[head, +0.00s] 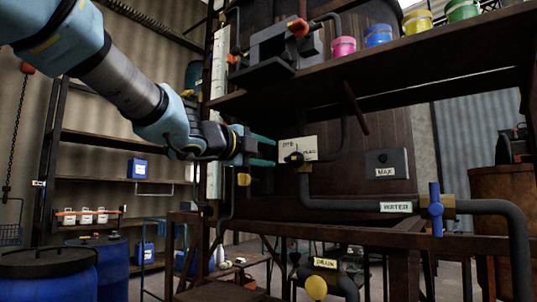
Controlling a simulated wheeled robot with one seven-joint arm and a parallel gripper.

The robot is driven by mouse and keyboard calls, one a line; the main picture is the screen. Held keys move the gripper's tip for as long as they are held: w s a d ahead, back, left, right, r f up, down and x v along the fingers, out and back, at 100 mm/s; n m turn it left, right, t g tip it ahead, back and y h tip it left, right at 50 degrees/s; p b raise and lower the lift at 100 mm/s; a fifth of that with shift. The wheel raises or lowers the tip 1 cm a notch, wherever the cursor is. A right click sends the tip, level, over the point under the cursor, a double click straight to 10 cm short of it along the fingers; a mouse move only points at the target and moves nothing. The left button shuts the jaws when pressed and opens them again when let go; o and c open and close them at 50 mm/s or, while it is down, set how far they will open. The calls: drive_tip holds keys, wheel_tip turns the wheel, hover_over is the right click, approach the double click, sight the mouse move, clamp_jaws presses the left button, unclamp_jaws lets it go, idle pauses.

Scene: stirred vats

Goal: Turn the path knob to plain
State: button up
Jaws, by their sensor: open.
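The path knob (293,158) is a small dark knob on a pale label plate (311,145) fixed to the front of the dark wooden vat. The plate carries small lettering at its upper left and its right; it is too small to read surely. Which way the knob points is hard to tell. My gripper (274,152) reaches in from the left at the knob's height. Its two teal fingers are apart, one above the other, and empty. The fingertips are just left of the knob; whether they touch it I cannot tell.
A shelf with coloured pots (378,36) overhangs above. To the right are a MAX box (386,163) and a WATER pipe with a blue valve handle (436,209). A DRAIN pipe with a yellow knob (316,287) is below. Blue barrels (50,279) stand lower left.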

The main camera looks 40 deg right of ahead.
drive_tip(key=w+a+f+n+t+y+p, duration=0.1)
drive_tip(key=w+a+f+n+t+y, duration=0.1)
drive_tip(key=w+a+f+n+y, duration=0.25)
drive_tip(key=w+a+f+n+t+y+p, duration=0.1)
drive_tip(key=w+a+f+n+t+p, duration=0.15)
drive_tip(key=w+a+f+n, duration=0.4)
drive_tip(key=w+a+f+n+y+p, duration=0.2)
drive_tip(key=w+a+f+n+y, duration=0.5)
drive_tip(key=a, duration=0.5)
drive_tip(key=s+a+f+n+g+y+p, duration=0.3)
drive_tip(key=a+f+n, duration=0.4)
drive_tip(key=a+f, duration=0.55)
drive_tip(key=s+a+f+n+g+y+p, duration=0.1)
drive_tip(key=s+a+f+n+g, duration=0.1)
drive_tip(key=s+a, duration=0.3)
drive_tip(key=s+a+f+n+g+p, duration=0.1)
drive_tip(key=s+a+f+n+g, duration=0.1)
drive_tip(key=s+a+n, duration=0.3)
drive_tip(key=s+a+f, duration=0.1)
drive_tip(key=s, duration=0.2)
drive_tip(key=shift+a+f+y, duration=0.15)
drive_tip(key=shift+f+y, duration=0.2)
drive_tip(key=shift+g, duration=0.25)
